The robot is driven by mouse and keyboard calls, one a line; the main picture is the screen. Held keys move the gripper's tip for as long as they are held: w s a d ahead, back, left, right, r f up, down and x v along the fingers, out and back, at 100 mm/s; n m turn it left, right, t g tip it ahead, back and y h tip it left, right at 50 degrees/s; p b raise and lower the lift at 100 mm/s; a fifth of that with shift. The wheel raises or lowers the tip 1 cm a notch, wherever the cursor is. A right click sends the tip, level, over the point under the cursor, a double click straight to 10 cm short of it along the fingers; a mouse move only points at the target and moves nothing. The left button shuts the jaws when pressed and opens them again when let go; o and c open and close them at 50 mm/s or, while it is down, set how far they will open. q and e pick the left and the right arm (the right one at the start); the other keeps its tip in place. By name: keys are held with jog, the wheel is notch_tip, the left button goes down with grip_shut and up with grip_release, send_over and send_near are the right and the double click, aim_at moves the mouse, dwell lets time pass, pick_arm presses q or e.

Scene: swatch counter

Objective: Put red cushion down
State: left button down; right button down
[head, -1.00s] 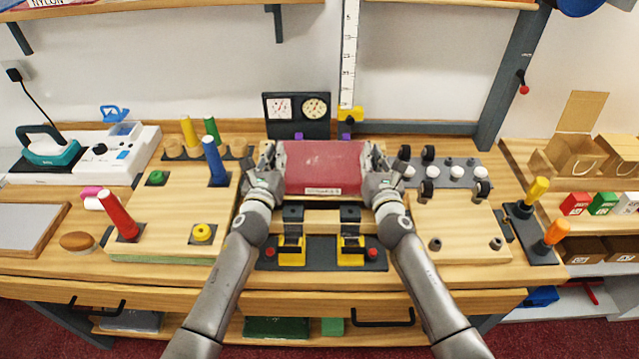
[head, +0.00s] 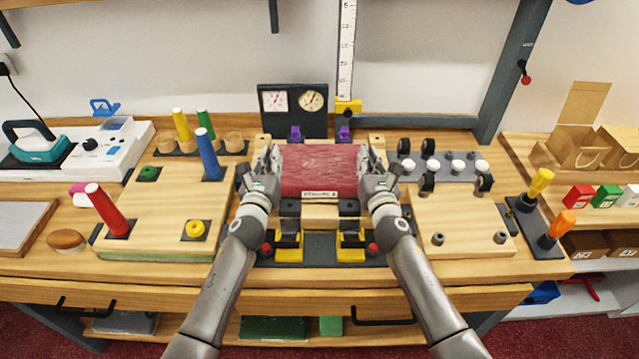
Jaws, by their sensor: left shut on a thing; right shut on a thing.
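The red cushion (head: 320,168) is in the middle of the head view, with a white label on its front edge. My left gripper (head: 272,170) is shut on its left side. My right gripper (head: 366,170) is shut on its right side. The cushion lies level between them, over the dark fixture with yellow blocks (head: 289,250) in front and purple clamps (head: 344,132) behind. I cannot tell whether its underside touches anything.
A wooden board with upright red (head: 106,210) and blue (head: 208,155) spools stands at the left. A board with black rollers and white knobs (head: 457,166) stands at the right. A panel with two dials (head: 293,110) stands behind. Bare counter is scarce nearby.

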pick_arm(q)
jog(key=shift+d+f+b, duration=0.15)
jog(key=shift+f+b, duration=0.25)
jog(key=shift+f, duration=0.05)
pick_arm(e)
jog(key=shift+f, duration=0.5)
pick_arm(q)
jog(key=c, duration=1.5)
grip_release()
pick_arm(e)
jog(key=c, duration=1.5)
grip_release()
jog(key=shift+r, duration=0.1)
jog(key=shift+s, duration=0.1)
pick_arm(q)
jog(key=shift+s, duration=0.1)
jog(key=shift+s, duration=0.4)
jog(key=s, duration=0.3)
jog(key=s+a, duration=0.1)
jog(key=s, duration=0.7)
jog(key=shift+a, duration=0.3)
pick_arm(e)
jog(key=s, duration=0.4)
jog(key=s+d, duration=0.1)
jog(key=s, duration=0.7)
jog(key=shift+d, duration=0.25)
